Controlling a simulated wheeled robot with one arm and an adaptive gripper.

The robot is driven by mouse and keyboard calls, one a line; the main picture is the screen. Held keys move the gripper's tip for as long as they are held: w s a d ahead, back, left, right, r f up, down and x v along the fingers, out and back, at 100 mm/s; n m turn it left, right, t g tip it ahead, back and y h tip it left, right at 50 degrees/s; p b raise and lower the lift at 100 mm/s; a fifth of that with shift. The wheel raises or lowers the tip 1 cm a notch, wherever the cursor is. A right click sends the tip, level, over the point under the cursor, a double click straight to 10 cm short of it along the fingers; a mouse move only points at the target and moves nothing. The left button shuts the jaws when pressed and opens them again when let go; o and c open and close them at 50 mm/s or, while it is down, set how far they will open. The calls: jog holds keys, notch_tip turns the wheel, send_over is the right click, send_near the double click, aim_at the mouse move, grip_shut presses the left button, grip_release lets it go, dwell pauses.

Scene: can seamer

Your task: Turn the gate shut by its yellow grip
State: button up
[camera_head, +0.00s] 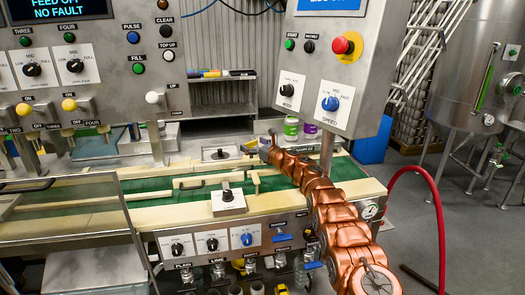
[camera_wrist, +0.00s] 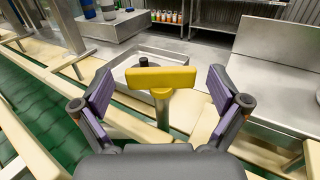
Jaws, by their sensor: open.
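The yellow grip (camera_wrist: 161,77) is a short crossbar on a pale metal post, in the middle of the wrist view. My gripper (camera_wrist: 161,93) is open, with one dark, purple-padded finger on each side of the grip. Both fingers stand apart from it, with a clear gap on each side. The gate itself cannot be told apart from the cream rails around the post. In the head view my copper arm reaches over the conveyor's right part. The yellow grip cannot be made out there.
The green conveyor belt (camera_head: 153,199) runs between cream rails. A control panel (camera_head: 327,83) with a red stop button hangs above my arm. In the wrist view, a metal tray (camera_wrist: 180,72) lies behind the grip and a steel box (camera_wrist: 274,70) stands at right.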

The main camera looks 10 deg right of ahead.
jog(key=shift+v, duration=0.95)
jog(key=shift+s+d, duration=0.45)
jog(key=shift+s, duration=0.15)
jog(key=shift+v, duration=1.5)
jog(key=shift+f, duration=0.15)
